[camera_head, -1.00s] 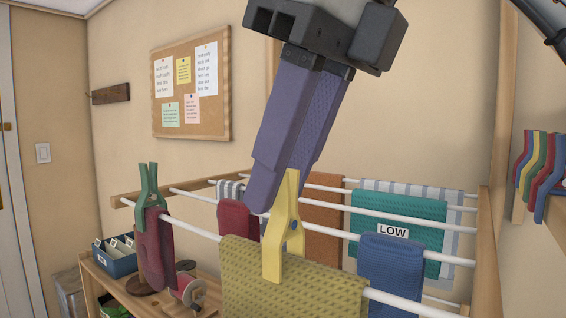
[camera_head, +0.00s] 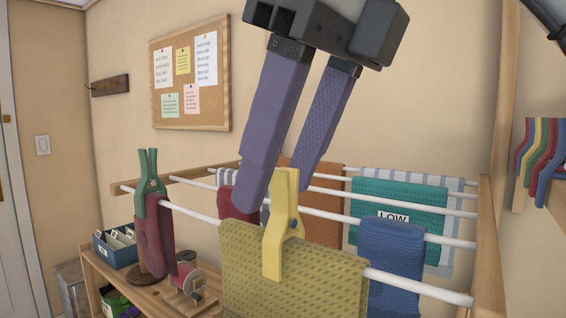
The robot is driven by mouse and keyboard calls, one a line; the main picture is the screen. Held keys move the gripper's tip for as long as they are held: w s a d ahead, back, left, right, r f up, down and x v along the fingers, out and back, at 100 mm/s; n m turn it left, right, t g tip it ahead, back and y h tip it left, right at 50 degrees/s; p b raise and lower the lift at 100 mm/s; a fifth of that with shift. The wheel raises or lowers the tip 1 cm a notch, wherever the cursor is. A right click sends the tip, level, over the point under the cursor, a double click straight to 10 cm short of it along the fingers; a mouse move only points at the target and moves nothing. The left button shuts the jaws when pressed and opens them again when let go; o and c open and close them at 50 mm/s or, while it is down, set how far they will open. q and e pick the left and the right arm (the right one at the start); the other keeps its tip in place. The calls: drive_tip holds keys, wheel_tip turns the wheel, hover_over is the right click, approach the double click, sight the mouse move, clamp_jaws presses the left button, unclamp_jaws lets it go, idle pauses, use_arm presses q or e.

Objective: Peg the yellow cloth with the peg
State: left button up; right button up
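The yellow cloth (camera_head: 325,280) hangs over the front white rod of the drying rack. The yellow peg (camera_head: 273,245) stands upright over the cloth's top edge, its jaws straddling the rod and its handles pointing up. My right gripper (camera_head: 280,195) has its two purple fingers spread apart just above and behind the peg's handles. The peg looks free of the fingers. The left fingertip overlaps the space beside the peg's top. My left gripper is not in view.
A green peg (camera_head: 149,185) grips a maroon cloth (camera_head: 155,250) at left. A blue cloth (camera_head: 390,265) hangs to the right, before a teal cloth (camera_head: 400,210) labelled LOW. Several coloured pegs (camera_head: 540,160) sit at the right wall. A wooden shelf (camera_head: 150,300) stands below left.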

drive_tip(key=shift+r, duration=0.15)
drive_tip(key=p+v, duration=0.2)
drive_tip(key=v, duration=0.8)
drive_tip(key=shift+p, duration=0.3)
